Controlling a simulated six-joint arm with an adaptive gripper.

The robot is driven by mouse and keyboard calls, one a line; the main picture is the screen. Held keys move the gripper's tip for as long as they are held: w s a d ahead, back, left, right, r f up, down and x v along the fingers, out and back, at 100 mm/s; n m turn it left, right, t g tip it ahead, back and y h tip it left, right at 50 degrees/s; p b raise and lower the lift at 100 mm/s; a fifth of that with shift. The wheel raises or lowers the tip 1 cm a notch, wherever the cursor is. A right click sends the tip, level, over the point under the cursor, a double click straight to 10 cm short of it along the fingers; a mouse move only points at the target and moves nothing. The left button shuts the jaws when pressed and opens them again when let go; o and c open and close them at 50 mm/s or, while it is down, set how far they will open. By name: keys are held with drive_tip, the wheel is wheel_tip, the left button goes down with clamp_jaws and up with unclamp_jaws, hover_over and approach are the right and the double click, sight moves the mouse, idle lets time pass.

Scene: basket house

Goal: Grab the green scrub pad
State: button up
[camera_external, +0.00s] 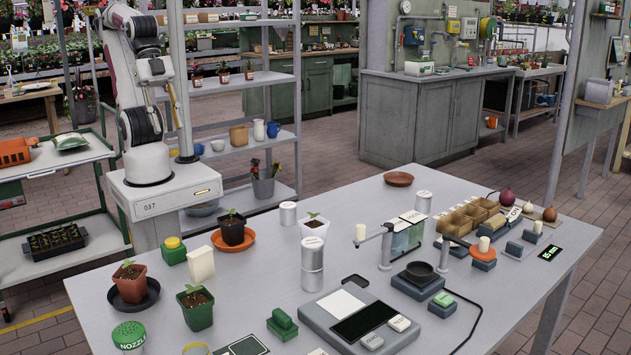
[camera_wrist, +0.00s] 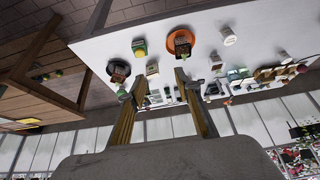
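A smaller green piece (camera_external: 443,299) sits on a blue-grey block farther right. I cannot pick out the pad for certain in the wrist view. My gripper (camera_wrist: 160,84) is open, with its two fingers apart and nothing seen between them. My arm is folded up beyond the table at the left, well away from the pad.
Left of the pad stand a green pot (camera_external: 198,314), a terracotta pot (camera_external: 131,275) and a yellow-topped green block (camera_external: 173,251). Metal cans (camera_external: 312,257) stand behind it. The grey unit (camera_external: 322,317) is close on its right. Some bare table lies behind the pad.

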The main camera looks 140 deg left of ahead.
drive_tip(key=w+f+t, duration=0.2)
drive_tip(key=w+f, duration=0.1)
drive_tip(key=w, duration=1.3)
drive_tip(key=w+f+t, duration=0.2)
drive_tip(key=w+f, duration=0.1)
drive_tip(key=w, duration=1.2)
drive_tip(key=w+d+f+t, duration=0.1)
drive_tip(key=w+f+t, duration=0.1)
drive_tip(key=w+f, duration=0.7)
drive_tip(key=t, duration=0.2)
approach(283, 312)
drive_tip(key=shift+x, duration=1)
drive_tip(key=shift+a, duration=0.1)
drive_tip(key=shift+x, duration=1.3)
